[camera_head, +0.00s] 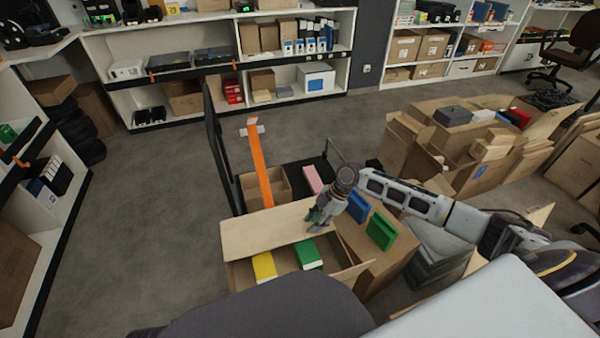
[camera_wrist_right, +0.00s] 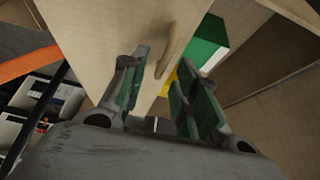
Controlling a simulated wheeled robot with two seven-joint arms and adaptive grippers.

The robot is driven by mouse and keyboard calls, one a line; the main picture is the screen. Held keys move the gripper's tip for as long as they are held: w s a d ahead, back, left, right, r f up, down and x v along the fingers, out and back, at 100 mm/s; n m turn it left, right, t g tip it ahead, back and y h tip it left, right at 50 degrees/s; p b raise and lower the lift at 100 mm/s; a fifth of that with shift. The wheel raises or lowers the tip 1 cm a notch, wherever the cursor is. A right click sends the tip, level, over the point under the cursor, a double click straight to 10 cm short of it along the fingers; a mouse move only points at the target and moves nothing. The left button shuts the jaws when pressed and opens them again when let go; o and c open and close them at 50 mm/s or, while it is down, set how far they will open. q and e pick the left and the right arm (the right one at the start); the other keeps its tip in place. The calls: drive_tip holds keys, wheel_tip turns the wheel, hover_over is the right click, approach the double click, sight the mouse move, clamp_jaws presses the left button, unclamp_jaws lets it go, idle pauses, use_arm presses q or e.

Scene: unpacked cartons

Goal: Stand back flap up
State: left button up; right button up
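An open brown carton (camera_head: 345,273) stands low in front of me in the head view. Its back flap (camera_head: 262,230) is a wide, tilted cardboard panel along the far side. A yellow item (camera_head: 264,267) and a green item (camera_head: 307,254) are inside the carton. My right gripper (camera_head: 316,221) is at the right end of the back flap. In the right wrist view, its fingers (camera_wrist_right: 162,82) are apart, with a cardboard edge (camera_wrist_right: 178,48) between or just beyond them. I cannot tell whether they touch it. My left gripper is not in view.
Blue (camera_head: 357,207) and green (camera_head: 381,230) boxes sit on cardboard at the right. A black-framed cart (camera_head: 213,150) with an orange strip (camera_head: 260,165) stands behind. Cartons (camera_head: 440,140) crowd the right. Floor (camera_head: 140,220) is clear at the left.

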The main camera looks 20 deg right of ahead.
drive_tip(key=shift+f, duration=0.2)
drive_tip(key=shift+s+f, duration=0.1)
drive_tip(key=shift+f, duration=0.75)
drive_tip(key=shift+c, duration=0.4)
drive_tip(key=shift+c, duration=1.2)
drive_tip(key=shift+s+f, duration=0.15)
drive_tip(key=c, duration=0.3)
